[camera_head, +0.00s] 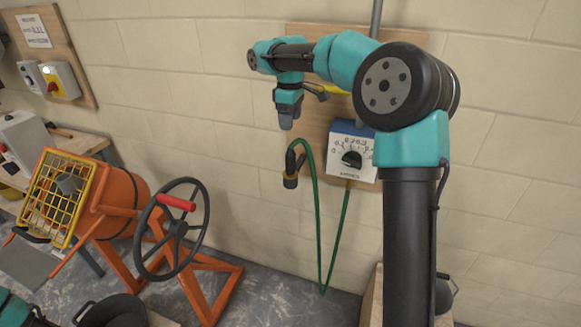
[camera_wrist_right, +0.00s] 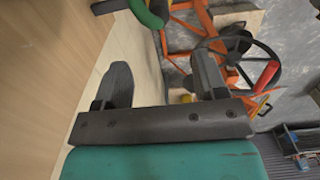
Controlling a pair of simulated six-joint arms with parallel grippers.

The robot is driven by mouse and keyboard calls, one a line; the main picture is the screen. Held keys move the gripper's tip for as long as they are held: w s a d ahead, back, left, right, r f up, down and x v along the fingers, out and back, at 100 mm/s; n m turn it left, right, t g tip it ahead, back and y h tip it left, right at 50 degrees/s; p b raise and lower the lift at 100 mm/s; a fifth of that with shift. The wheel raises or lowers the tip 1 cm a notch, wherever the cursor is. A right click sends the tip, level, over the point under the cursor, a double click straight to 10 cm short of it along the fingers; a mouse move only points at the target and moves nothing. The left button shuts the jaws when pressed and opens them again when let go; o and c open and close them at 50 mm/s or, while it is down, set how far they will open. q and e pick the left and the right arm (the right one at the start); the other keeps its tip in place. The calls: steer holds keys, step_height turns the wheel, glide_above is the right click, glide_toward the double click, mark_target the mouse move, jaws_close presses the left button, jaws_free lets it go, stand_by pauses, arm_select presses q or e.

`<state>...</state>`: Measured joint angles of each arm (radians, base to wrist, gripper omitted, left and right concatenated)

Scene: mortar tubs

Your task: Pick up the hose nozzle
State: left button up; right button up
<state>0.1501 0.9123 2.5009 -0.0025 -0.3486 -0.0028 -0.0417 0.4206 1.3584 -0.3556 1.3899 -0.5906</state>
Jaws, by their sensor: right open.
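The hose nozzle (camera_head: 290,178), dark with a brass-coloured band, hangs by the wall at the end of a green hose (camera_head: 317,210). My right gripper (camera_head: 286,124) is just above it in the head view, pointing down and apart from it. In the right wrist view its fingers (camera_wrist_right: 161,82) are spread with nothing between them. The green hose bend (camera_wrist_right: 150,12) shows at the top edge there, with a dark piece (camera_wrist_right: 108,6) beside it that may be the nozzle. My left gripper is not in view.
A dial box (camera_head: 352,150) is on a wooden wall board right of the nozzle. An orange mixer (camera_head: 120,205) with a black handwheel (camera_head: 176,230) stands to the left. A black tub (camera_head: 115,312) is at the bottom. The wall between mixer and nozzle is bare.

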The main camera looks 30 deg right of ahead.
mark_target(290, 148)
step_height(290, 148, down, 8)
steer(key=shift+f, duration=0.15)
stand_by(0.4)
steer(key=shift+w+d+f, duration=0.1)
steer(key=shift+f, duration=2.5)
steer(key=shift+c, duration=0.2)
steer(key=c, duration=1.1)
